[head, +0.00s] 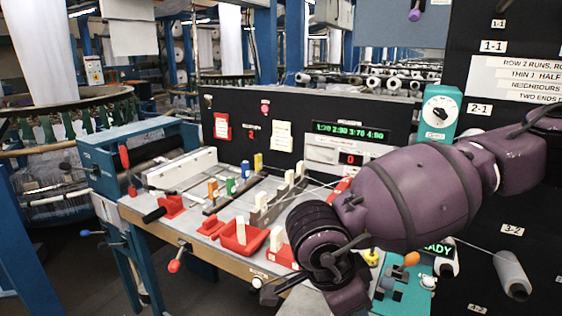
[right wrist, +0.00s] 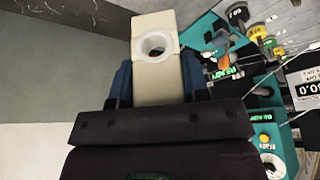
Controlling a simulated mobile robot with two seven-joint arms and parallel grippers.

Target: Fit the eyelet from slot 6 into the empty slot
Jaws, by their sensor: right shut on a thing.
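My right gripper (right wrist: 157,85) is shut on a cream block-shaped eyelet (right wrist: 156,25) with a round white ring in its face. The blue fingertips press on both sides of it in the right wrist view. In the head view my right arm reaches over the right part of the bench, and its wrist hides the held eyelet. Other cream eyelets stand upright on the bench: one in a grey holder (head: 265,212), one at the red tray (head: 228,241) and one in a red block (head: 281,256). Slot numbers and the empty slot cannot be made out. My left gripper is out of view.
Orange (head: 213,190), green (head: 231,186), blue (head: 245,170) and yellow (head: 258,162) pieces stand along a dark rail. A black panel (head: 300,125) with a green display closes the back. A teal control box (head: 405,287) sits at the right. The bench's front left is partly clear.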

